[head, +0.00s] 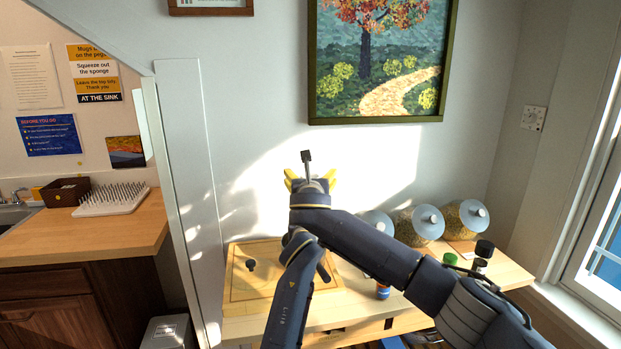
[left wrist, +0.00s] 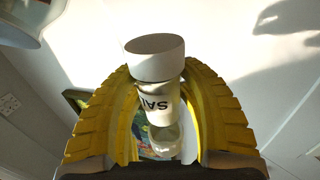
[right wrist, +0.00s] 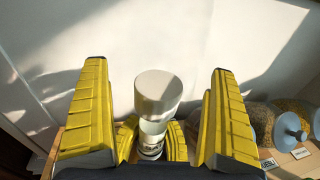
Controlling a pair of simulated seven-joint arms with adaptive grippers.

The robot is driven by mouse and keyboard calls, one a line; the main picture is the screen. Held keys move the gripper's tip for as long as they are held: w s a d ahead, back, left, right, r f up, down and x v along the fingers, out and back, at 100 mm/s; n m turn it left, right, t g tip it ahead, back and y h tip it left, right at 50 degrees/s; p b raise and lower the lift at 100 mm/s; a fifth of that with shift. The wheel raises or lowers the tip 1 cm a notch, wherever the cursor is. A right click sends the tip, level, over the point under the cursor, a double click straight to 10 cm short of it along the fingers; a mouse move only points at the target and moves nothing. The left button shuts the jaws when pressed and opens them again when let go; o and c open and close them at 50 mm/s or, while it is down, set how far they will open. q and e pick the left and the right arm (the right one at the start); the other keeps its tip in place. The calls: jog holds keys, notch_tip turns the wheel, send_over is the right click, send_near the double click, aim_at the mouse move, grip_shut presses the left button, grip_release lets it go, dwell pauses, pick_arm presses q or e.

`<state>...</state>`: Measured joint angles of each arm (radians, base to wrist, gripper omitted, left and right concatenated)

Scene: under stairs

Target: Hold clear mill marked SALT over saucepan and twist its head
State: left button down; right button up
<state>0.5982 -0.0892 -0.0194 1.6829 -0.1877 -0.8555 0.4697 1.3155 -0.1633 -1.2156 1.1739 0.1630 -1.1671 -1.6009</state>
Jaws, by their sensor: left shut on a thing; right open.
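The SALT mill (left wrist: 165,100) has a clear body with dark letters, of which "SA" and part of a third show, and a wide white head (left wrist: 155,57). My left gripper (left wrist: 158,78) is shut on its body, a yellow finger on each side. In the right wrist view the white head (right wrist: 158,92) stands up between the spread fingers of my right gripper (right wrist: 158,72), which is open with a gap on both sides. In the head view my arms hide the mill. I cannot make out the saucepan in any view.
The wall is close behind.

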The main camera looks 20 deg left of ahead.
jog(key=shift+r, duration=0.1)
jog(key=shift+r, duration=3.4)
pick_arm(q)
jog(key=shift+r, duration=0.1)
jog(key=shift+r, duration=1.9)
